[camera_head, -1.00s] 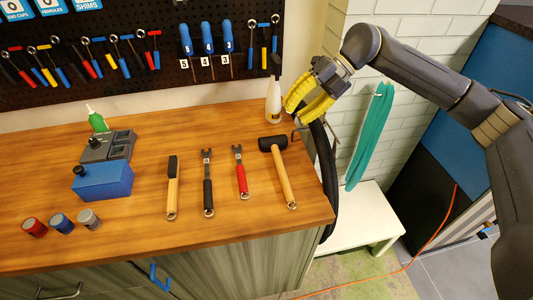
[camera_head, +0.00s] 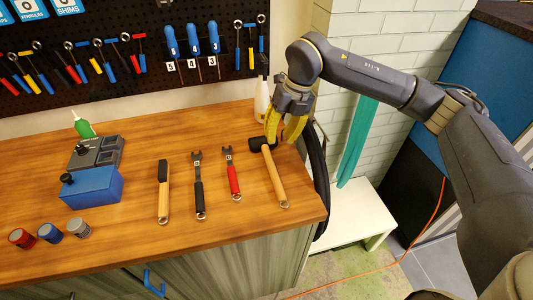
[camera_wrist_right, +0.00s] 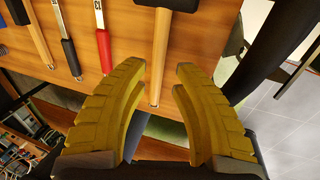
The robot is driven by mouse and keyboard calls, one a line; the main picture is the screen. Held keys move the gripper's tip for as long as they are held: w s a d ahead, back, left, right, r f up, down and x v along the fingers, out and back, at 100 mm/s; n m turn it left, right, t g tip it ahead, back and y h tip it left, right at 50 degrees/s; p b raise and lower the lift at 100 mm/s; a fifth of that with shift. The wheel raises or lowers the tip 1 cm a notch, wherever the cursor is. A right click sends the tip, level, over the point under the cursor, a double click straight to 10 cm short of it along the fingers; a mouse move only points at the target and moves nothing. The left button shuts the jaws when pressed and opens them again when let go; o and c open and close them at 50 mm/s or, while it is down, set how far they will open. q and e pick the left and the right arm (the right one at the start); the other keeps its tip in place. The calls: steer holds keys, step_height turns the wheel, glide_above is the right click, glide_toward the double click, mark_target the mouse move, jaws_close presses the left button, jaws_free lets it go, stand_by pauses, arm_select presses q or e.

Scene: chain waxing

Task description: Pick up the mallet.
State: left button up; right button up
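The mallet (camera_head: 274,179) lies on the wooden bench near its right end, with a black head at the back and a light wooden handle pointing to the front. My right gripper (camera_head: 285,138), with yellow fingers, is open over the mallet's head end and partly hides the head. In the right wrist view the open fingers (camera_wrist_right: 160,72) show with the mallet's handle (camera_wrist_right: 159,55) between them in the picture; the fingers look apart from it, and nothing is held. My left gripper is not in view.
Left of the mallet lie a red-handled tool (camera_head: 232,175), a black-handled tool (camera_head: 199,188) and a wooden-handled brush (camera_head: 163,192). A white bottle (camera_head: 262,103) stands behind the mallet. A blue box (camera_head: 91,187) and several small cans (camera_head: 50,232) are at the left.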

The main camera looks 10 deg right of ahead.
mark_target(271, 159)
steer(key=shift+x, duration=5.3)
steer(key=shift+c, duration=0.4)
jaws_close()
